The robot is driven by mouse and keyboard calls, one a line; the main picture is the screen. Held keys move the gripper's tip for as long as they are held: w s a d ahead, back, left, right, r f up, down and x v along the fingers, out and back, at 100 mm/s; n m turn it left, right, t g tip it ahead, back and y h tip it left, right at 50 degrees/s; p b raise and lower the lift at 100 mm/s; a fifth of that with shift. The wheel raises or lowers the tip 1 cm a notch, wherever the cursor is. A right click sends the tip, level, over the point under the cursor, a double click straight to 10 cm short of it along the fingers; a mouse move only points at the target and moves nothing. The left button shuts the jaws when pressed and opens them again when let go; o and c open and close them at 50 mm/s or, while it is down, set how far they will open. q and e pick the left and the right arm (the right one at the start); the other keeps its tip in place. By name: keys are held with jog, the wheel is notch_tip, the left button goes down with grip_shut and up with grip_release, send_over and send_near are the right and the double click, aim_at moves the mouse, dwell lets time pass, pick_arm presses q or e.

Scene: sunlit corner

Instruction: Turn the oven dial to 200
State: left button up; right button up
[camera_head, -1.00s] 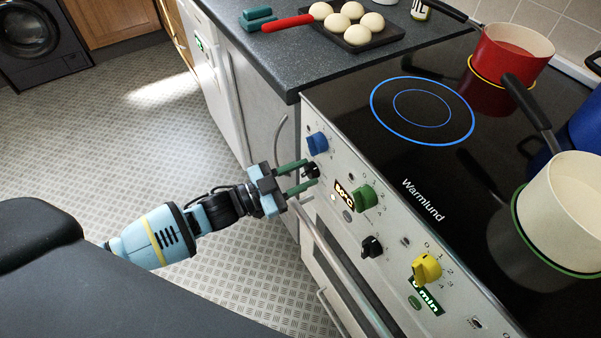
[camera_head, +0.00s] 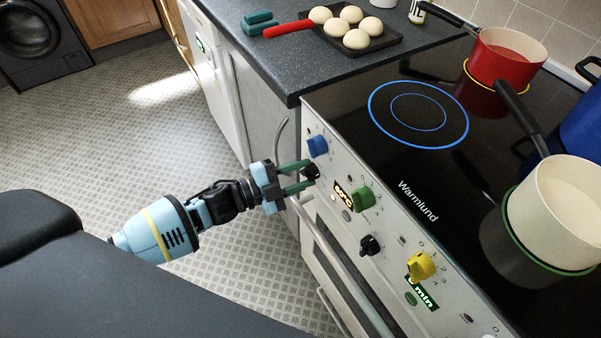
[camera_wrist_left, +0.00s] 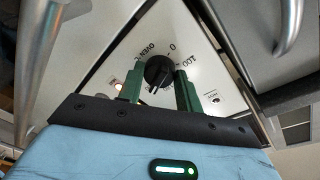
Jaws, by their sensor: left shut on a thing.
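In the left wrist view the fingers (camera_wrist_left: 157,85) partly hide the lower scale. My right gripper is not in view.
Blue (camera_head: 317,145), green (camera_head: 362,198), black (camera_head: 369,245) and yellow (camera_head: 421,266) knobs share the panel. The oven handle (camera_head: 345,265) runs below. A red pan (camera_head: 505,55) and cream pot (camera_head: 560,210) stand on the hob. Open floor lies left.

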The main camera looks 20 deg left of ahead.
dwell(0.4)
pick_arm(q)
jog(key=o, duration=1)
jog(key=v, duration=0.8)
jog(key=shift+d, duration=0.1)
